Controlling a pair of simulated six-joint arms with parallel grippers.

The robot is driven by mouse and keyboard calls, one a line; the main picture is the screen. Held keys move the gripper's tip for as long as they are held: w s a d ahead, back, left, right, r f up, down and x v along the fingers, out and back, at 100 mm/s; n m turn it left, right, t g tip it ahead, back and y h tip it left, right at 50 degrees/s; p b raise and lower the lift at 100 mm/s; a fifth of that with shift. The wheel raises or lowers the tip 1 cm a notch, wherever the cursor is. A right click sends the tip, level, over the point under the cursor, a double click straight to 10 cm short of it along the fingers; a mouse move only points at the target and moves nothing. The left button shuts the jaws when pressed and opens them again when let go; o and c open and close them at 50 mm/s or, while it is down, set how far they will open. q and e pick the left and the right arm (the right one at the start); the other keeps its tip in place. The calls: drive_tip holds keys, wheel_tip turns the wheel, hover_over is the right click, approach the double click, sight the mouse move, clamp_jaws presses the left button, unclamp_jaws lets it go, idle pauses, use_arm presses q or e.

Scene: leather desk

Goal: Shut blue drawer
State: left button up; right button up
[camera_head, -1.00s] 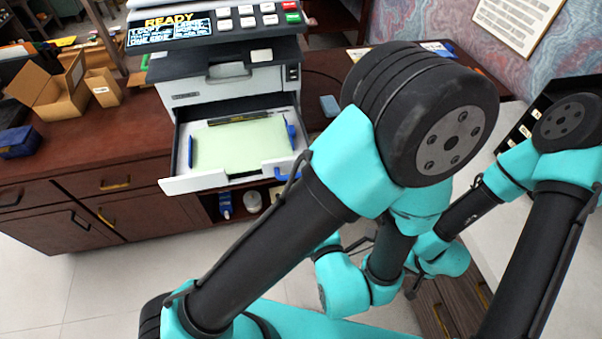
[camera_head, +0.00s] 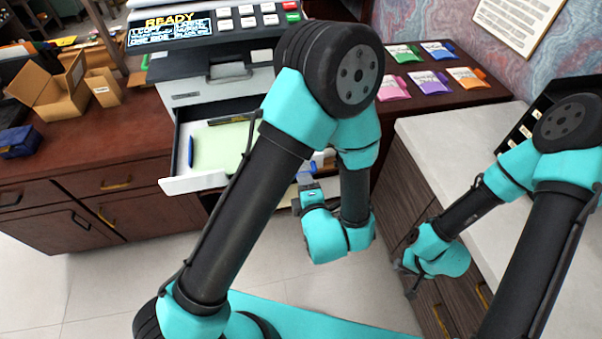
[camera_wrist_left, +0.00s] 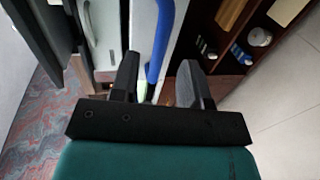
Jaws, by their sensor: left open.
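The drawer (camera_head: 195,184) is a pulled-out tray under the grey printer. It has a white front, a blue guide and pale green paper inside. My left arm hides its right part in the head view. In the left wrist view its blue handle (camera_wrist_left: 160,38) runs between the open fingers of my left gripper (camera_wrist_left: 157,68), close to the white drawer front (camera_wrist_left: 142,28). Contact cannot be told. In the head view my left gripper (camera_head: 303,188) is partly hidden at the drawer's right front. My right gripper (camera_head: 407,278) is low on the right, away from the drawer; its opening is unclear.
The printer (camera_head: 225,75) stands on a dark red wooden cabinet (camera_head: 110,145). Open cardboard boxes (camera_head: 48,92) stand to its left. Coloured packets (camera_head: 430,82) lie to its right. A pale counter (camera_head: 440,140) stands at right. Floor in front is clear.

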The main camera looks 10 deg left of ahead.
use_arm(q)
drive_tip(key=shift+x, duration=2.65)
clamp_jaws()
